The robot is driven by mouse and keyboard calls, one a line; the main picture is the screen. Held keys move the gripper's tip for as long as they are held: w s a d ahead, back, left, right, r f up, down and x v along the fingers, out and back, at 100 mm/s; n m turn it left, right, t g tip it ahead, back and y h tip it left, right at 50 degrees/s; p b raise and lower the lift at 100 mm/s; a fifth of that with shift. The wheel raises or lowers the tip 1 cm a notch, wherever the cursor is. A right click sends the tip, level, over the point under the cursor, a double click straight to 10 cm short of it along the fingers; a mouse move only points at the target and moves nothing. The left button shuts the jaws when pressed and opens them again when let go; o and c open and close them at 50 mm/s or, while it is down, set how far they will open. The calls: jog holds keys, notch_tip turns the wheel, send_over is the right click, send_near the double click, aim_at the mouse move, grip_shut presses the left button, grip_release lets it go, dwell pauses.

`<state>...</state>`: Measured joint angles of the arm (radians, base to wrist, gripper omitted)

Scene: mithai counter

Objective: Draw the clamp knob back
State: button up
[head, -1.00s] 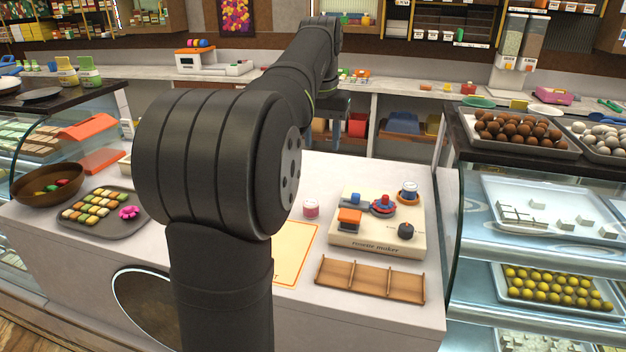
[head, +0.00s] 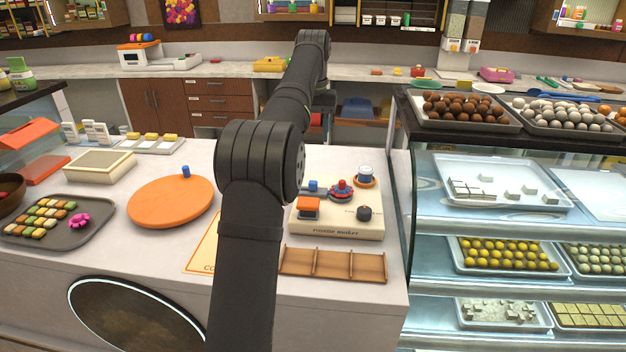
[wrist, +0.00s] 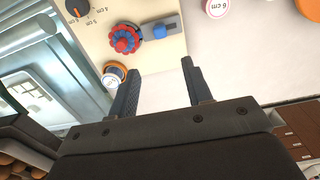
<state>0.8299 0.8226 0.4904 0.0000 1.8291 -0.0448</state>
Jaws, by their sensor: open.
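The rosette maker (head: 335,228) is a cream board on the counter, also at the top of the wrist view (wrist: 97,45). A blue block-like knob (head: 313,187) sits beside a red rosette part (head: 342,187); they also show in the wrist view as the blue knob (wrist: 160,31) and the red part (wrist: 125,39). I cannot tell for sure which part is the clamp knob. A black dial (head: 364,213) and an orange block (head: 308,208) are on the board. My gripper (wrist: 161,68) is open and empty, apart from the blue knob; it is hidden in the head view.
A white cup with an orange ring (head: 365,174) stands at the board's back corner, near my left finger in the wrist view. A wooden divided tray (head: 333,265) lies in front. An orange turntable (head: 171,202) is at left. A glass display case (head: 490,225) borders the right.

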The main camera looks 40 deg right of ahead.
aim_at(313, 182)
notch_tip(313, 182, down, 15)
jog(key=shift+r, duration=0.1)
dwell(0.3)
grip_shut()
jog(key=shift+w+a, duration=0.1)
